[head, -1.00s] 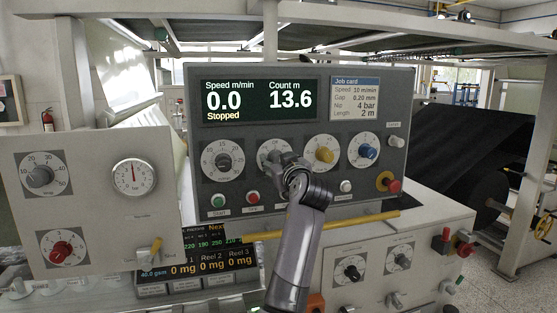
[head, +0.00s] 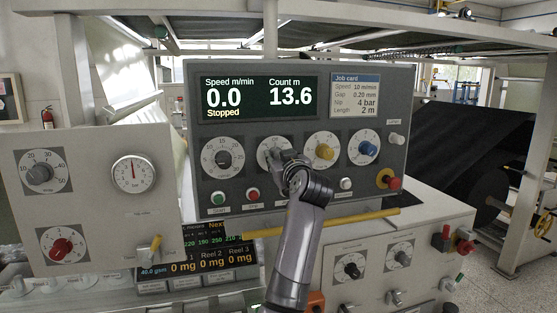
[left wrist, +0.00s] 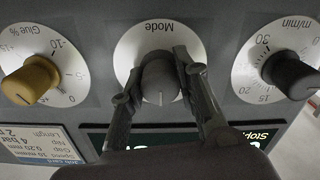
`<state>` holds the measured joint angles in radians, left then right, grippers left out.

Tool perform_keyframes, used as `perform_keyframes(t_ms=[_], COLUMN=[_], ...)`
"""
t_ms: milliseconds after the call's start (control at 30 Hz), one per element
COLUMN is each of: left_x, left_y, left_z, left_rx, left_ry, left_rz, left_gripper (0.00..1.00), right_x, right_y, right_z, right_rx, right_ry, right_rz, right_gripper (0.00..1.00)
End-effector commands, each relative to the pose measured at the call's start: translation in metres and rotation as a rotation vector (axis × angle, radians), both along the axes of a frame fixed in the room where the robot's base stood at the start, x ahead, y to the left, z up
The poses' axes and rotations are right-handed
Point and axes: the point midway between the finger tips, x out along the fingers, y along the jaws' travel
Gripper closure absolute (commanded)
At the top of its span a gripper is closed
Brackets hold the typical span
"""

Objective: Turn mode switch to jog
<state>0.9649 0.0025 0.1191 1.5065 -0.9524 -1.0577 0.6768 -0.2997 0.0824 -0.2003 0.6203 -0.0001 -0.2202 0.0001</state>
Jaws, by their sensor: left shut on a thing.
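The Mode switch is a dark grey knob (left wrist: 159,80) on a round white dial (left wrist: 133,42), labelled "Mode" upside down in the left wrist view. Its pale pointer line points down in that view, towards the display. In the head view the same dial (head: 272,145) is second from left in the panel's row, partly hidden by my gripper. My left gripper (head: 283,160) is shut on the knob, one finger on each side. The mode position names cannot be read. My right gripper is out of view.
Green (head: 218,198) and red (head: 253,195) buttons sit below. The display (head: 258,98) reads 0.0, Stopped.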

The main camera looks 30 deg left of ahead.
Motion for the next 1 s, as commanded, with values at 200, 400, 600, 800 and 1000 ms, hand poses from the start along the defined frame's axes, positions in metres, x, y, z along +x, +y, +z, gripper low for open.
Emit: perform_keyframes(t_ms=[200, 400, 600, 800, 1000], left_x=[0.0, 0.0, 0.0, 0.0, 0.0], left_y=[-0.001, -0.001, -0.001, -0.001, -0.001], left_z=[-0.005, -0.006, -0.005, -0.004, -0.002], left_rx=[-0.058, -0.156, -0.268, -0.37, -0.448], left_ry=[-0.069, -0.184, -0.315, -0.432, -0.522], left_rz=[-0.002, -0.002, -0.002, 0.0, 0.0], left_gripper=[0.99, 0.99, 0.99, 0.99, 0.99], right_x=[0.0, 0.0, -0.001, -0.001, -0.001], right_y=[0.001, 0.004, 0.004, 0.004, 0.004], right_z=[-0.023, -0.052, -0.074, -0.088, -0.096], right_rx=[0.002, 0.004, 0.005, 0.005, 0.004], right_ry=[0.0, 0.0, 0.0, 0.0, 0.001], right_rz=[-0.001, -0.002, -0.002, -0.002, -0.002], right_gripper=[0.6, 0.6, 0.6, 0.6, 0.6])
